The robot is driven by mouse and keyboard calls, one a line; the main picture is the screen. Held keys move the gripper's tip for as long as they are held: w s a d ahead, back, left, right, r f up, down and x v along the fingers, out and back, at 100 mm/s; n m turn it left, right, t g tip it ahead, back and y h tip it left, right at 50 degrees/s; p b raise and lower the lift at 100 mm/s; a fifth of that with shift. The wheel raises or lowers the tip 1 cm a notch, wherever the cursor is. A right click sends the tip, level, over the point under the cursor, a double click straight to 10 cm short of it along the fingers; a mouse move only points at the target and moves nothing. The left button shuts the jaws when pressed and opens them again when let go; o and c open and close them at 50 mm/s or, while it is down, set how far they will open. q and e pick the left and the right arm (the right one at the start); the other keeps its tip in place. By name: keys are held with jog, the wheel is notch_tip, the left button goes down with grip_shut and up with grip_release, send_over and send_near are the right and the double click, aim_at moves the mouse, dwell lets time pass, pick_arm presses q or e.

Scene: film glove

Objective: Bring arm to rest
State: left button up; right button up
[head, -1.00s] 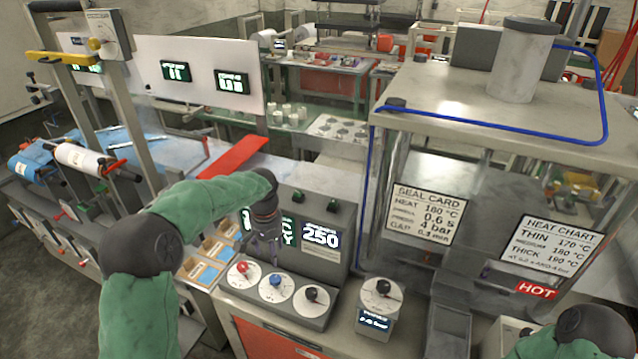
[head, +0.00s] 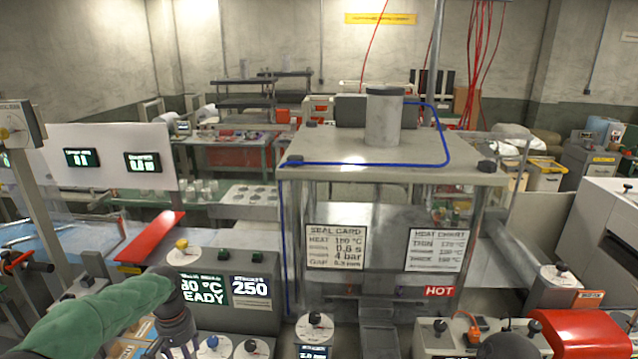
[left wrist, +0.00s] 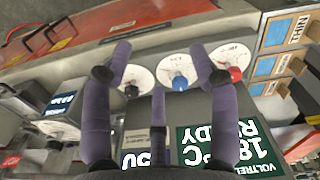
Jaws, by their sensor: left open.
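My left gripper (head: 183,345) is at the bottom left of the head view, at the end of my green-sleeved arm, in front of the control box. In the left wrist view its purple fingers (left wrist: 160,70) are spread apart with nothing between them. They hang above the row of dials: the black knob (left wrist: 131,91), the blue knob (left wrist: 180,83) and the red knob (left wrist: 235,74). I cannot tell any contact with the knobs. In the head view the blue knob (head: 212,341) and black knob (head: 251,346) show beside the gripper. My right gripper is not in view.
The control box (head: 240,312) has lit displays reading READY and 250. The sealing machine (head: 385,225) with clear walls and a HOT label stands at centre. A red sloping plate (head: 150,237) lies left. A small dial unit (head: 315,328) stands in front of the machine.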

pick_arm(q)
jog(key=s+d+f+h+b, duration=0.1)
jog(key=s+d+f, duration=0.2)
jog(key=d+f, duration=0.6)
jog(key=s+d+f+h+b, duration=0.1)
jog(key=s+d+f+h, duration=0.2)
jog(key=f, duration=0.9)
jog(key=s+d+f+b, duration=0.1)
jog(key=s+d+f, duration=0.4)
jog(key=s+f, duration=0.2)
jog(key=s+d+f+b, duration=0.1)
jog(key=s+d+f, duration=0.5)
jog(key=s, duration=0.6)
jog(key=shift+f+n+b, duration=0.3)
jog(key=shift+f+b, duration=0.05)
jog(key=shift+f, duration=0.3)
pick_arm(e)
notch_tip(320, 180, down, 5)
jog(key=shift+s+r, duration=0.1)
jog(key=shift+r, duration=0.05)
pick_arm(q)
jog(key=shift+w, duration=0.1)
